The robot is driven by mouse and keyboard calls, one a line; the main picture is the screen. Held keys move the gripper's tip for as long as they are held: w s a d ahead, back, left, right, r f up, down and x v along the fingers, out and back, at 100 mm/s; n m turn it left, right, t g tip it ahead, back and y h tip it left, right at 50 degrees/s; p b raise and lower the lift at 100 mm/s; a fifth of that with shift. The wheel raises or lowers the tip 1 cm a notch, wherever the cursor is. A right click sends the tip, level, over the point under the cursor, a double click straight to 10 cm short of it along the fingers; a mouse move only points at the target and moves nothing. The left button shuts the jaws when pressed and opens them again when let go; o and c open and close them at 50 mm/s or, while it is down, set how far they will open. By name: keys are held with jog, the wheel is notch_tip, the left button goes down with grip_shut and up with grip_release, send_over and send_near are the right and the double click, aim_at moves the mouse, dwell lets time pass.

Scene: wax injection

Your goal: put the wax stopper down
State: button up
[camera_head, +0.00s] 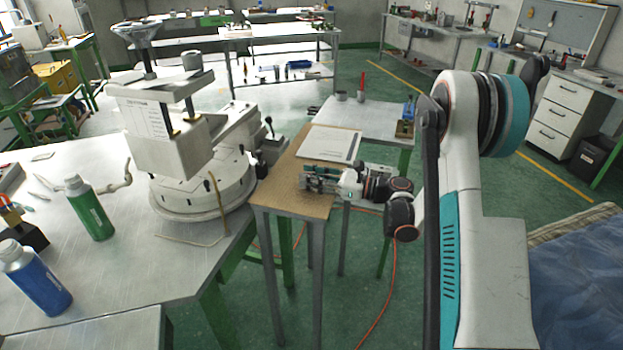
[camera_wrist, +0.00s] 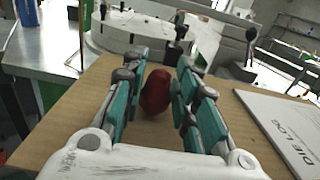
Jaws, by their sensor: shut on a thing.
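The wax stopper (camera_wrist: 156,92) is a dark red rounded piece in the wrist view. My gripper (camera_wrist: 162,72) is shut on it, with a teal and grey finger on each side. In the head view my gripper (camera_head: 318,180) is low over the small wooden-topped table (camera_head: 283,198). The stopper cannot be made out in the head view. Whether its underside touches the tabletop (camera_wrist: 75,112) is hard to tell.
A flat booklet (camera_head: 330,143) marked "DIE LOG" lies on the wooden top. The white wax machine (camera_head: 200,190) stands on the grey bench (camera_head: 120,255) to the left. Green (camera_head: 90,210) and blue (camera_head: 38,280) bottles stand there.

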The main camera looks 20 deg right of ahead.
jog(key=shift+f, duration=0.1)
jog(key=o, duration=0.5)
jog(key=shift+f, duration=0.1)
jog(key=o, duration=0.4)
jog(key=shift+r, duration=0.25)
jog(key=p+v, duration=0.2)
jog(key=v, duration=1)
jog(key=shift+r, duration=0.1)
